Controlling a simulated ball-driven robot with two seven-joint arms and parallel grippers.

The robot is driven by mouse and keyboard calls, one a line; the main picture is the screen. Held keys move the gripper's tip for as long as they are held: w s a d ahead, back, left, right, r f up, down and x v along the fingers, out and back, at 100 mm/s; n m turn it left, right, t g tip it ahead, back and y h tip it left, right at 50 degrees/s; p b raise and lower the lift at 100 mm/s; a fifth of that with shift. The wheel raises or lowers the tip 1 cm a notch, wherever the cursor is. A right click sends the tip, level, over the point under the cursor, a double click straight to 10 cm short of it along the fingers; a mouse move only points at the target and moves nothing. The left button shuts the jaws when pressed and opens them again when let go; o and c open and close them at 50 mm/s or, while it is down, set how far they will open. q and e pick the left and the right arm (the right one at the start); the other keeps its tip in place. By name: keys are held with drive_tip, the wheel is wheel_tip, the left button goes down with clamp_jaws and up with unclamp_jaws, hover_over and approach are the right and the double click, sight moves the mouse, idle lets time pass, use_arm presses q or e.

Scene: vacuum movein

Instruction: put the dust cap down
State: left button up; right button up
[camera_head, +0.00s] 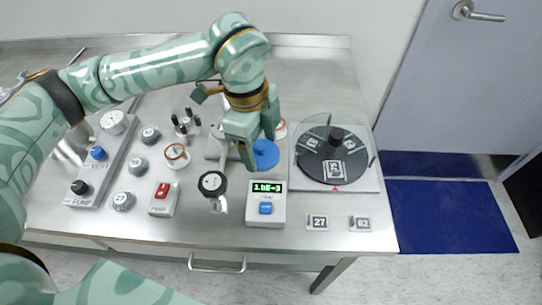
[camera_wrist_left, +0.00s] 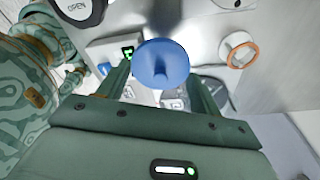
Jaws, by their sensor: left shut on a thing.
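The dust cap is a blue round disc with a central stem (camera_head: 265,154), seen near the middle of the bench in the head view. In the left wrist view, the blue dust cap (camera_wrist_left: 161,62) sits between the fingers, its stem toward my palm. My left gripper (camera_head: 258,143) is shut on the cap and points down over the bench; it also shows in the left wrist view (camera_wrist_left: 161,82). The gap between cap and bench top is hard to judge. My right gripper is not in view.
A turntable with a clear cover (camera_head: 335,160) stands just right of the cap. A white meter (camera_head: 265,204) is in front, with a black-topped valve (camera_head: 212,184) beside it. An orange-rimmed ring (camera_head: 176,154) lies left. Bare bench (camera_head: 310,80) shows behind; small number tags (camera_head: 317,222) lie front right.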

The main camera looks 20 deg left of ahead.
sight(267, 143)
use_arm(q)
drive_tip(key=w+f, duration=0.1)
drive_tip(key=f, duration=0.1)
drive_tip(key=w+f+b, duration=0.1)
drive_tip(key=shift+w+d+f, duration=0.2)
drive_tip(key=shift+w+d, duration=0.1)
wheel_tip(267, 143, down, 4)
drive_tip(key=shift+w+r+b, duration=0.15)
drive_tip(key=shift+r+b, duration=0.1)
drive_tip(key=shift+b, duration=0.55)
drive_tip(key=shift+r, duration=0.15)
drive_tip(key=o, duration=0.7)
drive_tip(key=shift+o, duration=0.2)
